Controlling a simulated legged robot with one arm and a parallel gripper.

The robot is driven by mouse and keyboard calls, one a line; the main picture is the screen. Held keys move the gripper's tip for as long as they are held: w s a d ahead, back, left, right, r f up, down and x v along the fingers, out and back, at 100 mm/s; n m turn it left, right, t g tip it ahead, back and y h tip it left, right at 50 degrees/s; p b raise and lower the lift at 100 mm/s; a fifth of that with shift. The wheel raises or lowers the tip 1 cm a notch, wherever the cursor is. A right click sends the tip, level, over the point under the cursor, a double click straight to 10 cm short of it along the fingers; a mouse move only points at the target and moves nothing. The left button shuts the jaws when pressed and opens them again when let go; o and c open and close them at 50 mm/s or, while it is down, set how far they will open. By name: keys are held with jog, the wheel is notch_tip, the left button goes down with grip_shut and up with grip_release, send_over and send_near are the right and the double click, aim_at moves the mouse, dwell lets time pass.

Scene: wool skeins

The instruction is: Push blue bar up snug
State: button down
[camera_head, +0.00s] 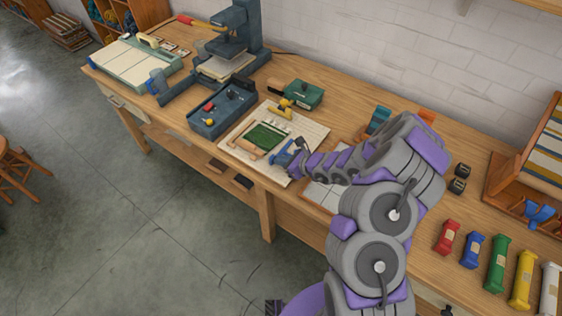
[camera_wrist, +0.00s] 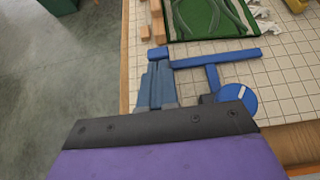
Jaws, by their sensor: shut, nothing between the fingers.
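The blue bar (camera_wrist: 218,58) lies on a pale gridded board (camera_wrist: 288,75) in the wrist view. A blue stem joins it to a round blue knob with a white mark (camera_wrist: 238,97). A green panel with a dark border (camera_wrist: 208,18) lies beyond the bar, with a narrow strip of grid between them. My gripper (camera_wrist: 158,68) is shut and empty at the bar's left end; I cannot tell whether it touches. In the head view my gripper (camera_head: 280,158) is low over the board's near side, and my arm hides part of it.
Wooden strips (camera_wrist: 157,25) stand along the panel's left side. A yellow tool (camera_head: 286,107) and a green box (camera_head: 301,94) are behind the board. A dark blue tray (camera_head: 222,110) stands to the left. The table's front edge is close by.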

jog(key=shift+w+a, duration=0.1)
jog(key=shift+a, duration=0.05)
jog(key=shift+w+a+b, duration=0.35)
jog(key=shift+w+a, duration=0.45)
jog(key=shift+a, duration=0.25)
jog(key=shift+w+a+b, duration=0.3)
jog(key=shift+w+a, duration=0.5)
jog(key=shift+a, duration=0.25)
jog(key=shift+d, duration=0.1)
jog(key=shift+s+d+p, duration=0.25)
jog(key=shift+d+p, duration=0.05)
jog(key=shift+d, duration=0.1)
jog(key=f+p+v, duration=0.1)
jog(key=p+v, duration=0.1)
jog(key=v, duration=1)
jog(key=shift+s+d+p, duration=0.35)
jog(key=shift+s+d, duration=0.05)
jog(key=shift+d, duration=0.05)
